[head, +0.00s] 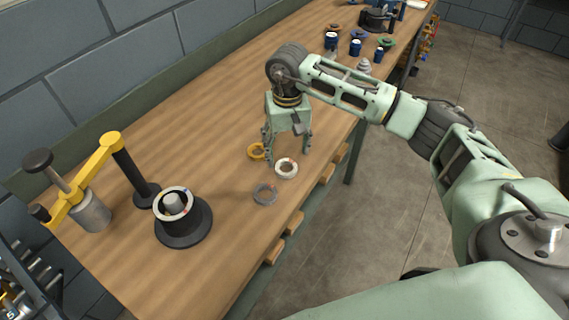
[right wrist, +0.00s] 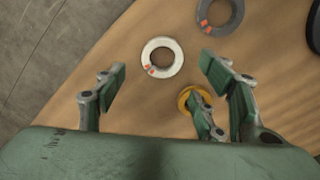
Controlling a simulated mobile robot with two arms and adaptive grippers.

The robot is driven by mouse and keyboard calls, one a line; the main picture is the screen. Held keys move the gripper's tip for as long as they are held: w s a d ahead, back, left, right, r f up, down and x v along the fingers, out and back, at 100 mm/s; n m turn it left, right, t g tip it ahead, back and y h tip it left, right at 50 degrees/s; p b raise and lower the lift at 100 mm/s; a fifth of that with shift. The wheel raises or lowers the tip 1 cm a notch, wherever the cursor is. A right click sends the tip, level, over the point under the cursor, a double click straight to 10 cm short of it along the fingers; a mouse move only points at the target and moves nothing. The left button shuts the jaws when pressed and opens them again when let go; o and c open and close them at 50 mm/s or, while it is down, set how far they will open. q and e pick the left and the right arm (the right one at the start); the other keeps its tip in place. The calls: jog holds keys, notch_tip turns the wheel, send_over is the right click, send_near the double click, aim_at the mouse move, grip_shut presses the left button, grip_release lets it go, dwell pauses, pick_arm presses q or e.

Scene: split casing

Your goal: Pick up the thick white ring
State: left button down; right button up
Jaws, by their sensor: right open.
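The thick white ring (head: 286,168) lies flat on the wooden bench, near its front edge, with a small red mark on it. In the right wrist view the white ring (right wrist: 162,57) is ahead of and between the finger lines. My right gripper (head: 288,158) is open and empty above the bench, just beside the white ring; its fingers also show in the right wrist view (right wrist: 160,83). A yellow ring (head: 255,152) lies behind and left of the white ring, partly hidden by a finger in the wrist view. My left gripper does not show.
A grey ring (head: 265,194) lies close to the white ring. A black stand (head: 184,228) with a white-topped ring and a yellow-armed press (head: 88,180) are at the left. Blue cans (head: 331,41) stand at the far end. Bare bench (head: 205,120) lies between.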

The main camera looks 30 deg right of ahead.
aim_at(288, 170)
jog(key=f, duration=0.1)
jog(key=f+p, duration=0.2)
jog(key=shift+s+f, duration=0.15)
jog(key=shift+s, duration=0.1)
notch_tip(288, 170, down, 2)
jog(key=shift+w+f, duration=0.1)
jog(key=c, duration=0.7)
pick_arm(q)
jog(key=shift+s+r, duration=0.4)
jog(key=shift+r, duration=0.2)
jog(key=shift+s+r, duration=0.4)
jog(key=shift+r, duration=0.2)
pick_arm(e)
jog(key=c, duration=0.5)
